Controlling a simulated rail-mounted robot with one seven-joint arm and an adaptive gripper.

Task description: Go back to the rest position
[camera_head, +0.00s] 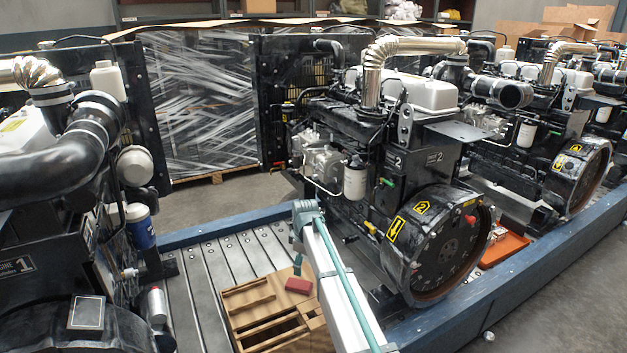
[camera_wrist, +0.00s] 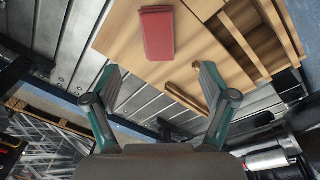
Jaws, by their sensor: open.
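My gripper (camera_wrist: 160,72) is open and empty, its two dark green fingers spread apart in the wrist view. A wooden board with slots and compartments (camera_wrist: 122,30) lies beyond the fingertips. A red block (camera_wrist: 157,34) rests on the bare part of the board, apart from the fingers. In the head view, my arm reaches over the slatted platform, and the wooden tray (camera_head: 250,298) with the red block (camera_head: 298,285) is to its left. My gripper is mostly hidden behind the arm there.
Engine 2 (camera_head: 395,165) stands right of my arm, engine 1 (camera_head: 60,200) at the left. An orange tray (camera_head: 503,246) lies beside engine 2. A blue beam (camera_head: 540,270) edges the platform. Grey slats (camera_head: 220,265) are bare left of the wooden tray.

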